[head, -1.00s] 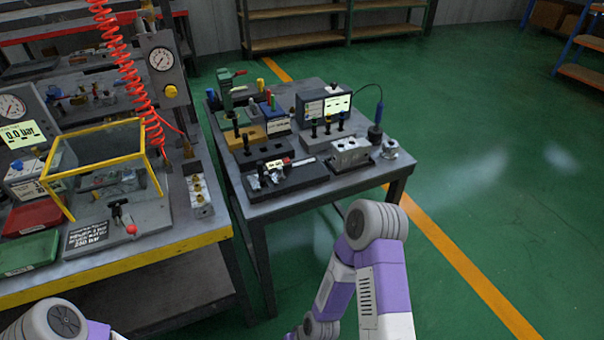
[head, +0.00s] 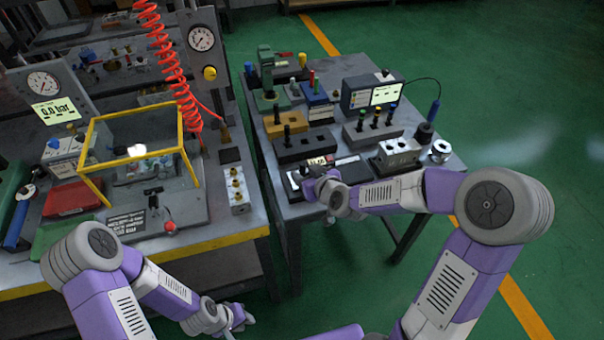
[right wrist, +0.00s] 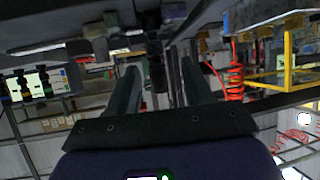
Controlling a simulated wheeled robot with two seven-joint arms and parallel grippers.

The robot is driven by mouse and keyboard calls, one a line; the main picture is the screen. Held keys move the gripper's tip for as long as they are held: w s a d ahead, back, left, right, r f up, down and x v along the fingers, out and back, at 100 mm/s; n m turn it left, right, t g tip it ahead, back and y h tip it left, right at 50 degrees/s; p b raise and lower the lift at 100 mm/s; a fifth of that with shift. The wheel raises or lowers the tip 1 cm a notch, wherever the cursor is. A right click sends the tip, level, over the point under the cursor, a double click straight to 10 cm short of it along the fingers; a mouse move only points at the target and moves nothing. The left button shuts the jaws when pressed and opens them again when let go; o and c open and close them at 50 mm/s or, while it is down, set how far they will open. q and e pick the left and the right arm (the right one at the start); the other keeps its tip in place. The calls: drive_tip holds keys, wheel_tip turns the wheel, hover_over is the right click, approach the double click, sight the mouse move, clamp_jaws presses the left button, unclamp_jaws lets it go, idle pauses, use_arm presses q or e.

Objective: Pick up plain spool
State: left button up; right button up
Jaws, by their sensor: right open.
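I cannot tell which piece is the plain spool. A dark upright spool-like piece (head: 287,137) stands in a dark block. Several more with coloured tops (head: 376,117) stand in a grey rack behind the valve block (head: 401,152). My right gripper (head: 307,184) is over the front edge of the far table, at the dark front tray (head: 350,172), and partly hides it. In the right wrist view my right gripper (right wrist: 160,72) is open; a dark upright shape (right wrist: 154,50) shows between its fingers, too dark to name. My left gripper (head: 240,318) is low, beside the near bench; its jaws are unclear.
On the far table (head: 270,182) are a display box (head: 372,92), a green press (head: 268,92) and a metal round part (head: 440,151). The near bench holds a yellow-framed clear box (head: 140,116) and a red tray (head: 72,197). Open green floor lies at right.

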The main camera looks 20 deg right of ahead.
sight(304, 171)
drive_tip(key=b+x, duration=0.1)
drive_tip(key=x, duration=0.4)
drive_tip(key=shift+d, duration=0.15)
drive_tip(key=shift+r, duration=0.1)
clamp_jaws()
